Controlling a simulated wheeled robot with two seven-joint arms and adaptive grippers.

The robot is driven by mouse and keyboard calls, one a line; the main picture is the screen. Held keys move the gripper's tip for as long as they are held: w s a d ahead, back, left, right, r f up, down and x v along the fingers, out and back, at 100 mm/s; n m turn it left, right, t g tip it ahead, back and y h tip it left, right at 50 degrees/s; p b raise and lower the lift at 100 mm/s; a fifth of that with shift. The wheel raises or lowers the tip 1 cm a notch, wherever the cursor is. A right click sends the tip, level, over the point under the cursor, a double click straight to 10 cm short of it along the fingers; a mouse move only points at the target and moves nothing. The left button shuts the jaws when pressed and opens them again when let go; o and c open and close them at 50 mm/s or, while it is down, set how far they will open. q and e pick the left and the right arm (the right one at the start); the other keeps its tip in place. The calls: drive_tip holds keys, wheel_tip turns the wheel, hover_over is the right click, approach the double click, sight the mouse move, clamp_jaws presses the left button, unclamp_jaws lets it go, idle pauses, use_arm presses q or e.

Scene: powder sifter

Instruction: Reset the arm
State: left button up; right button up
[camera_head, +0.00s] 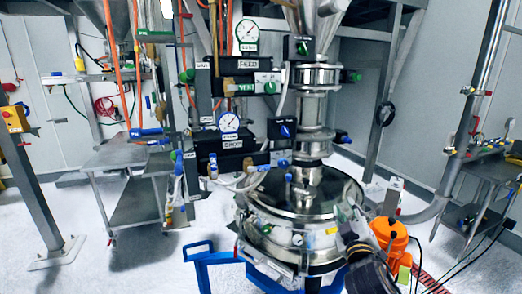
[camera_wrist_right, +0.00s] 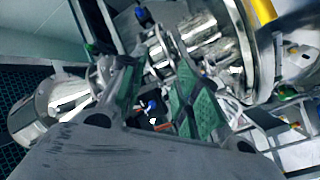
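My right gripper (camera_head: 350,232) is at the lower right of the head view, in front of the right side of the round steel sifter (camera_head: 305,205). In the right wrist view its two green-padded fingers (camera_wrist_right: 158,85) stand apart with nothing held between them. Steel machine parts (camera_wrist_right: 200,35) show beyond the fingers. The dark lower part of my right arm (camera_head: 370,275) enters at the bottom of the head view. I cannot tell whether the gripper touches the sifter. My left arm and gripper do not show.
An orange unit (camera_head: 389,235) stands close to the right of my gripper. Control boxes with gauges (camera_head: 232,135) are left of the steel column (camera_head: 313,110). A blue frame (camera_head: 205,258) is under the sifter.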

drive_tip(key=s+d+f+m+g, duration=0.15)
drive_tip(key=s+f+g, duration=0.35)
drive_tip(key=f, duration=0.7)
drive_tip(key=s+a+f+m+g+y, duration=0.35)
drive_tip(key=s+f+g, duration=0.65)
drive_tip(key=s+f, duration=1)
drive_tip(key=s+f+g, duration=0.1)
drive_tip(key=s+f, duration=0.1)
drive_tip(key=f, duration=1.4)
drive_tip(key=s+f, duration=0.3)
drive_tip(key=f, duration=1.3)
drive_tip(key=s+d+f+g, duration=0.1)
drive_tip(key=s+d+f, duration=0.2)
drive_tip(key=s+f, duration=1.6)
drive_tip(key=s, duration=0.3)
drive_tip(key=shift+d+n, duration=0.2)
drive_tip(key=shift+n, duration=0.1)
